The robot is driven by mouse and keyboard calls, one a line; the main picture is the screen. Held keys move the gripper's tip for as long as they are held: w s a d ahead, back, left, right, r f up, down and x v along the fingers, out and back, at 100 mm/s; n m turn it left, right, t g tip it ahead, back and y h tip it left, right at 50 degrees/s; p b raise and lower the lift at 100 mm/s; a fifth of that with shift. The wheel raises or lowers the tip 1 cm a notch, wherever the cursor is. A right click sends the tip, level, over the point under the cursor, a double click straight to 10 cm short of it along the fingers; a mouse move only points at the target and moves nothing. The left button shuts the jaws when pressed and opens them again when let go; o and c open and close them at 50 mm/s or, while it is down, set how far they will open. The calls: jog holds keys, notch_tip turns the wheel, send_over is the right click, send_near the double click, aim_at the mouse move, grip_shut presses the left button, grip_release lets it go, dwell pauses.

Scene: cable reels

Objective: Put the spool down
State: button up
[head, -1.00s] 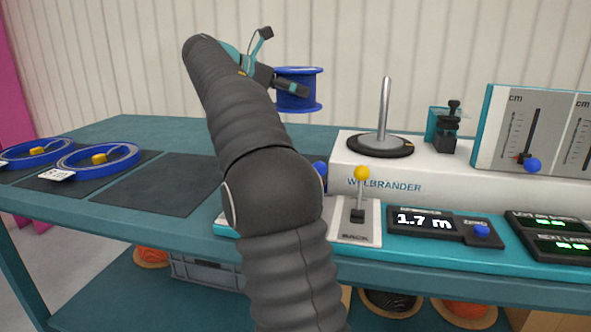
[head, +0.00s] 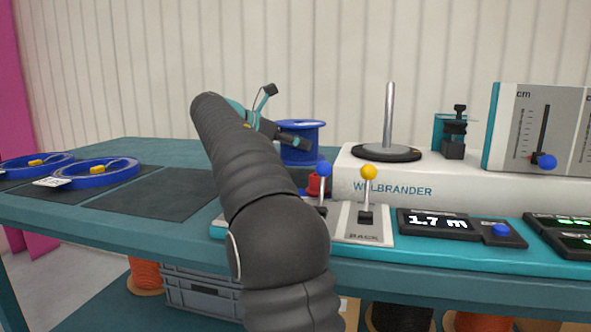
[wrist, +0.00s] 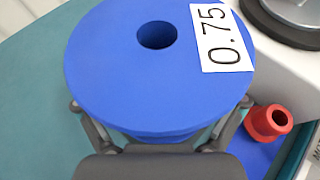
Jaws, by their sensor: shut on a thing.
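The blue spool (head: 303,126) hangs upright in my gripper (head: 295,142), left of the white machine with the metal spindle. In the wrist view the spool (wrist: 110,62) shows its round top flange, a dark centre hole and a white label reading 0.75. My gripper (wrist: 160,128) is shut on the spool, its fingers on either side below the top flange.
The machine (head: 395,190) has an upright spindle (head: 390,115) on a dark disc. A red cone-like part (wrist: 268,122) sits close right of the spool. Two levers (head: 368,190) stand in front. Blue cable rings (head: 95,172) lie on dark mats at left; one mat (head: 165,192) is bare.

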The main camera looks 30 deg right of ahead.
aim_at(295, 158)
jog(key=shift+f+b, duration=0.8)
jog(key=shift+f, duration=1.3)
jog(key=shift+f, duration=0.1)
jog(key=o, duration=1.4)
jog(key=shift+f, duration=0.1)
jog(key=shift+o, duration=0.2)
jog(key=shift+r, duration=0.2)
jog(key=p+v, duration=0.3)
jog(key=v, duration=0.9)
jog(key=shift+f, duration=0.1)
